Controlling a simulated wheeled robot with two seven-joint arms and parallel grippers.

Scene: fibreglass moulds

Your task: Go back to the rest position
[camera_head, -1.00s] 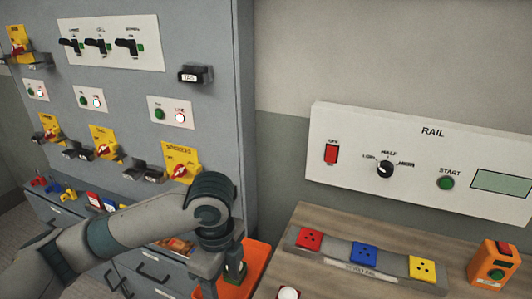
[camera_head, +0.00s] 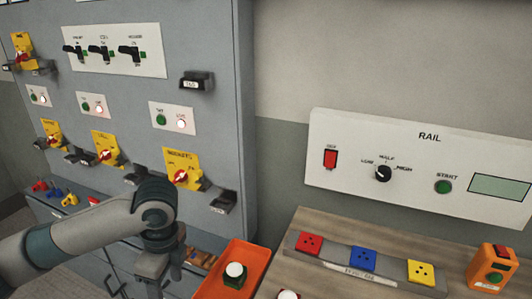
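My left arm comes in from the left, in front of the grey cabinet. Its gripper (camera_head: 155,274) points down, left of the orange tray (camera_head: 257,254) and apart from it. The fingertips are near the bottom edge, and their opening is not clear. A small dark piece with a round white top (camera_head: 235,271) stands in the tray, clear of the gripper. My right gripper is not in view.
The grey cabinet (camera_head: 215,120) carries switches, yellow rotary knobs and dark holders close to my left arm. On the wooden bench (camera_head: 300,231) are a strip of red, blue and yellow sockets (camera_head: 363,257) and an orange button box (camera_head: 493,265). The RAIL panel (camera_head: 420,165) is behind.

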